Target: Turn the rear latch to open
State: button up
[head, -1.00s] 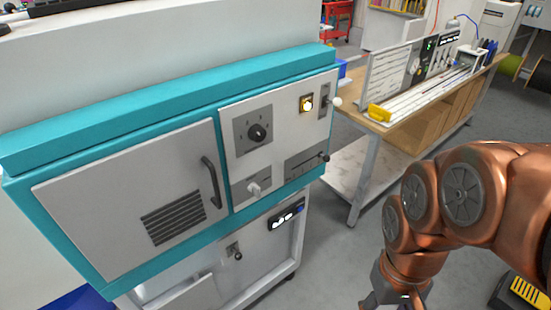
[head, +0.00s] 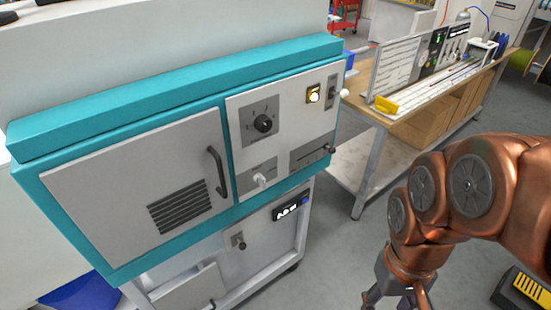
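A teal and grey cabinet (head: 130,140) stands at the left and centre. Its front has a door with a dark handle (head: 216,171). The right panel has a black rotary dial (head: 263,124), a small pale turning knob (head: 262,180) and a slider (head: 329,149). A small latch-like knob (head: 238,241) is on the grey unit below. I cannot tell which of these is the rear latch. My gripper (head: 397,304) is at the bottom right, pointing down and well apart from the cabinet. Its fingertips are cut off by the picture edge, and I see nothing held.
A lit button (head: 313,94) and a switch (head: 332,92) sit at the panel's upper right. A wooden-topped workbench (head: 400,120) with equipment stands behind at the right. Grey floor (head: 335,250) is clear between the cabinet and my arm. A blue round object (head: 85,295) is at the lower left.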

aim_at(258, 178)
jog(key=u, duration=0.4)
jog(key=k, duration=0.35)
jog(key=u, duration=2)
